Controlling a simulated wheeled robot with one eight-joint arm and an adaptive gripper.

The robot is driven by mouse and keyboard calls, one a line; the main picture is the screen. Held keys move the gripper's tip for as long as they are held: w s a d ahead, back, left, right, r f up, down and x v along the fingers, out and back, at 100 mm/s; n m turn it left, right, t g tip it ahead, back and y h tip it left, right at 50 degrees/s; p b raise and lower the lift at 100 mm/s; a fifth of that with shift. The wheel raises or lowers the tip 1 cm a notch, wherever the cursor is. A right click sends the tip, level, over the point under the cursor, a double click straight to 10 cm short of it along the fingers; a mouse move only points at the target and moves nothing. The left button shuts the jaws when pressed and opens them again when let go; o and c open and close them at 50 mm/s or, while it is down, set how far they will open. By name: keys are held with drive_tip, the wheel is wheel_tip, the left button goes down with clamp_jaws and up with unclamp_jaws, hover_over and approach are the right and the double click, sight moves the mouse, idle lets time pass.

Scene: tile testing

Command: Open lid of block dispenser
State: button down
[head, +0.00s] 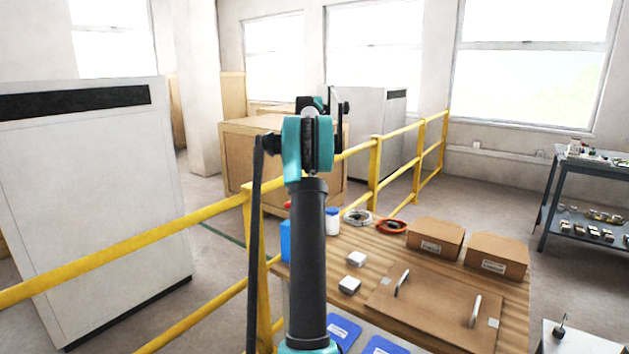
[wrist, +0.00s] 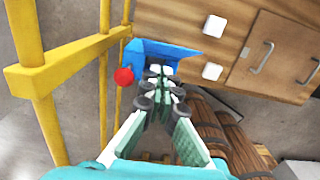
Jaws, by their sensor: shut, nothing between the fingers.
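A flat brown panel (head: 435,305) with two upright metal handles lies on the wooden table top. It looks like a lid, but I cannot tell for sure that it belongs to the block dispenser. The panel also shows in the wrist view (wrist: 284,62) at the upper right. Two small white blocks (head: 357,258) lie on the table left of it. My gripper (wrist: 160,80) shows in the wrist view, shut and empty. It appears over a blue container (wrist: 186,50) at the table edge, left of and apart from the panel. The gripper is not visible in the head view.
Yellow railing (head: 376,170) runs close beside the table. Two brown boxes (head: 435,238) stand behind the panel. Wooden barrels (wrist: 222,130) show below the table. A grey shelf (head: 585,170) stands right.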

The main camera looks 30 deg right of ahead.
drive_tip(key=w+d+r, duration=0.1)
drive_tip(key=d+r, duration=0.3)
drive_tip(key=r, duration=0.1)
drive_tip(key=shift+w+d+r, duration=0.15)
drive_tip(key=shift+w+r, duration=0.15)
